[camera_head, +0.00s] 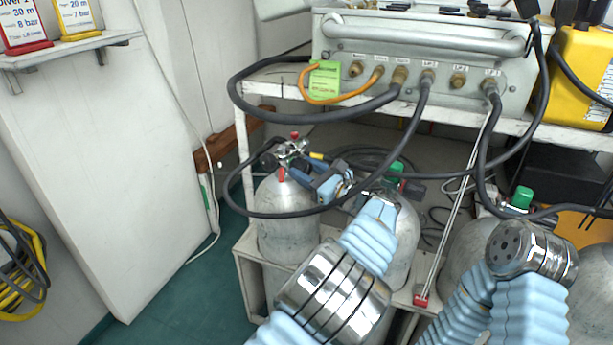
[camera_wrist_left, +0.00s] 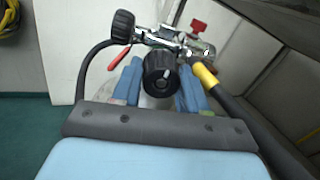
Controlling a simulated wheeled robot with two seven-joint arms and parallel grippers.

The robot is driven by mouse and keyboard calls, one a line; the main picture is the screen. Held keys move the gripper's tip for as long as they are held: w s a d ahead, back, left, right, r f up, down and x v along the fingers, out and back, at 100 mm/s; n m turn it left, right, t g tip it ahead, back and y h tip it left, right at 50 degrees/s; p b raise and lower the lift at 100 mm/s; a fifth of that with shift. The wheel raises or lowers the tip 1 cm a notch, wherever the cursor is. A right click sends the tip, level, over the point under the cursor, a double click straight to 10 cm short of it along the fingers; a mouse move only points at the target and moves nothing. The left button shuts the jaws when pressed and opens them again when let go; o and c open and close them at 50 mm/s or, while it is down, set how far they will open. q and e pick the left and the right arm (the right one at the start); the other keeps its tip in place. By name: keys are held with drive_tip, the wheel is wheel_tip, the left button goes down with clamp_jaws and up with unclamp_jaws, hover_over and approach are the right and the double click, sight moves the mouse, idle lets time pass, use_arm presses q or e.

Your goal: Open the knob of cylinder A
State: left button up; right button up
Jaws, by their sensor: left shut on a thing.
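The leftmost grey gas cylinder (camera_head: 287,222) stands upright in the rack, with a metal valve (camera_head: 290,152) on top. No letter can be read on it. My left gripper (camera_head: 308,172) reaches that valve from the right. In the left wrist view its blue fingers (camera_wrist_left: 160,88) stand on either side of a round black knob (camera_wrist_left: 160,72), shut on it. The knob is mostly hidden by the gripper in the head view. A second black knob (camera_wrist_left: 122,27) and a red lever (camera_wrist_left: 118,58) sit beside it. My right gripper is out of view; only part of that arm shows.
A second cylinder (camera_head: 404,235) with a green knob (camera_head: 396,169) stands to the right, partly behind my arm. Black hoses (camera_head: 290,117) loop from the panel (camera_head: 420,65) over the cylinders. A yellow-sleeved hose (camera_wrist_left: 205,74) passes close to the right finger. Green floor (camera_head: 200,290) is clear at left.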

use_arm(q)
drive_tip(key=n+b, duration=0.1)
drive_tip(key=n, duration=0.1)
drive_tip(key=n+b, duration=0.3)
drive_tip(key=n, duration=0.1)
drive_tip(key=shift+f+n+g, duration=0.25)
drive_tip(key=shift+n+g, duration=0.05)
drive_tip(key=shift+n, duration=0.1)
drive_tip(key=n+b, duration=0.3)
drive_tip(key=shift+n+y, duration=0.3)
drive_tip(key=shift+n, duration=0.1)
drive_tip(key=n+b, duration=0.3)
drive_tip(key=n, duration=0.1)
drive_tip(key=n+g+b, duration=0.1)
drive_tip(key=n+b, duration=0.3)
drive_tip(key=n, duration=0.1)
drive_tip(key=shift+d+n, duration=0.1)
drive_tip(key=shift+n, duration=0.2)
drive_tip(key=n+b, duration=0.1)
drive_tip(key=n, duration=0.1)
drive_tip(key=shift+n+b, duration=0.35)
drive_tip(key=shift+n, duration=0.05)
drive_tip(key=n+b, duration=0.1)
drive_tip(key=n, duration=0.1)
drive_tip(key=shift+w+n, duration=0.1)
drive_tip(key=shift+n, duration=0.2)
drive_tip(key=n, duration=0.3)
drive_tip(key=shift+r+n, duration=0.15)
drive_tip(key=shift+n, duration=2.35)
